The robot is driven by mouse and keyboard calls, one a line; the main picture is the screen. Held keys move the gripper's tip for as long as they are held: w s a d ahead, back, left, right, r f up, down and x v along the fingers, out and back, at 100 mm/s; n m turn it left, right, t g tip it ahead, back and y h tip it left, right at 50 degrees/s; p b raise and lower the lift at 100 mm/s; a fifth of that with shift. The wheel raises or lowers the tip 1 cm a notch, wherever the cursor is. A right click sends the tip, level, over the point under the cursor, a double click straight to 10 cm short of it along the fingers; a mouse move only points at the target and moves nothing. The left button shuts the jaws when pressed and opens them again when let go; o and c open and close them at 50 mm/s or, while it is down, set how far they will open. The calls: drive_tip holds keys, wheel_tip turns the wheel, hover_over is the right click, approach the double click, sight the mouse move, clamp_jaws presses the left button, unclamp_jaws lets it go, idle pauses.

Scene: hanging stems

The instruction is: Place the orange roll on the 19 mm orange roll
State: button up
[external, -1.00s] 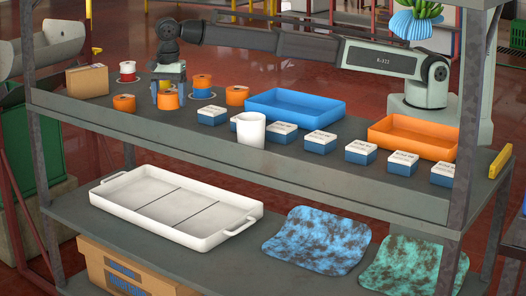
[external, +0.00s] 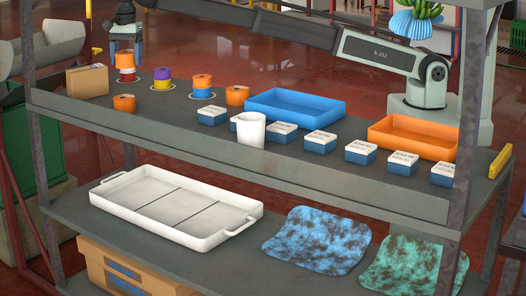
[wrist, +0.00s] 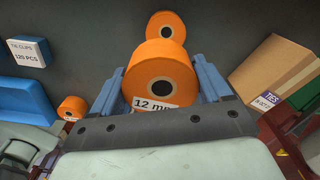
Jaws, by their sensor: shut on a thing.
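My gripper (external: 125,52) is shut on an orange roll (external: 125,61) at the back left of the upper shelf. In the wrist view the held orange roll (wrist: 160,75) sits between the blue fingers, with a label reading "12 mm". In the external view it appears right above a red roll (external: 127,77); I cannot tell whether they touch. A loose orange roll (external: 124,103) lies at the front left. Another orange roll (external: 237,95) stands beside the blue tray. One more orange roll (external: 202,81) is on top of a blue-based stack. No 19 mm label is readable.
A stack with a purple top roll (external: 162,74) stands right of the held roll. A cardboard box (external: 87,80) is at the left. A blue tray (external: 295,105), a white mug (external: 250,130) and several small boxes stand to the right.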

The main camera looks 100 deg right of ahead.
sight(124, 98)
drive_tip(key=shift+w+r+n, duration=0.25)
drive_tip(key=shift+w+n, duration=0.05)
drive_tip(key=shift+w, duration=0.6)
drive_tip(key=shift+s+f+n, duration=0.1)
drive_tip(key=shift+s+n, duration=0.1)
drive_tip(key=shift+n, duration=0.2)
drive_tip(key=shift+f, duration=4.95)
drive_tip(key=shift+f, duration=0.1)
drive_tip(key=o, duration=1.1)
drive_tip(key=shift+a, duration=0.1)
wheel_tip(124, 98, up, 12)
drive_tip(key=shift+r, duration=0.1)
